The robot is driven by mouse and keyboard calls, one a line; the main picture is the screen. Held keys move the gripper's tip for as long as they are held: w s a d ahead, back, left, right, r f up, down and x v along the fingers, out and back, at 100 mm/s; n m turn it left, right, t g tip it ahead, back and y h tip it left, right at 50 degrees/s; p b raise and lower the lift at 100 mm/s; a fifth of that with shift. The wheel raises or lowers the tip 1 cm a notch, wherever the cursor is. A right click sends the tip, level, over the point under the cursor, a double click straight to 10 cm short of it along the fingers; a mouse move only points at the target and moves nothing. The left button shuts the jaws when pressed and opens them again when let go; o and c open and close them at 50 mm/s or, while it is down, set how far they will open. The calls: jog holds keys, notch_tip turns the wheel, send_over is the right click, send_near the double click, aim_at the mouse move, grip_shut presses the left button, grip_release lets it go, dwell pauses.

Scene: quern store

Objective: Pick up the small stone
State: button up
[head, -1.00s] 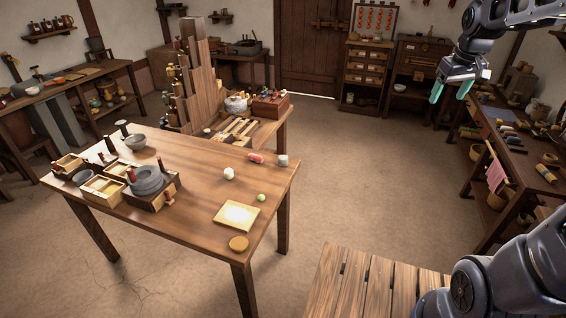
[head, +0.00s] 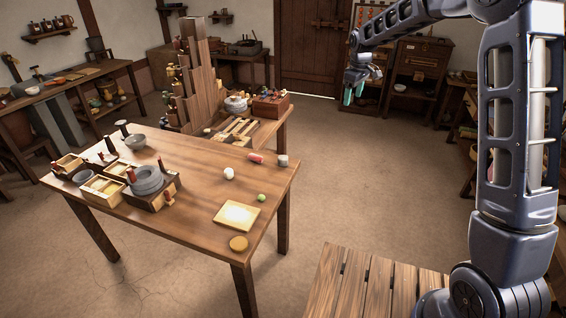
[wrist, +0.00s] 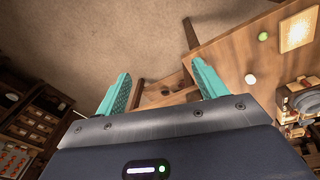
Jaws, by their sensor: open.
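The work table (head: 190,190) stands left of my arm. No piece on it is marked as the small stone. A small grey block (head: 283,160) sits near its far right corner, and a rounded white piece (head: 229,173) lies near its middle; I cannot tell which is the stone. The white piece also shows in the wrist view (wrist: 250,79), right of my fingers. My gripper (head: 354,93) is open and empty, high in the air to the right of the table. Its two teal fingers stand apart in the wrist view (wrist: 161,72).
A stepped wooden stand (head: 195,80) rises behind. Floor between table and cabinets is clear.

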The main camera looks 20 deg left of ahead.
jog(key=w+a+f+n, duration=0.2)
jog(key=a+f+n, duration=0.1)
jog(key=a+f, duration=1)
jog(key=n+g, duration=0.1)
jog(key=n, duration=0.3)
send_over(284, 157)
jog(key=shift+h, duration=0.3)
jog(key=f, duration=1.3)
jog(key=shift+w+d+f, duration=0.15)
jog(key=shift+w+d, duration=0.05)
jog(key=shift+a+f, duration=0.15)
jog(key=shift+f, duration=0.3)
notch_tip(284, 157, down, 10)
jog(key=shift+s+f, duration=0.1)
jog(key=shift+s, duration=0.05)
jog(key=c, duration=1.3)
jog(key=shift+o, duration=0.2)
jog(key=shift+a, duration=0.1)
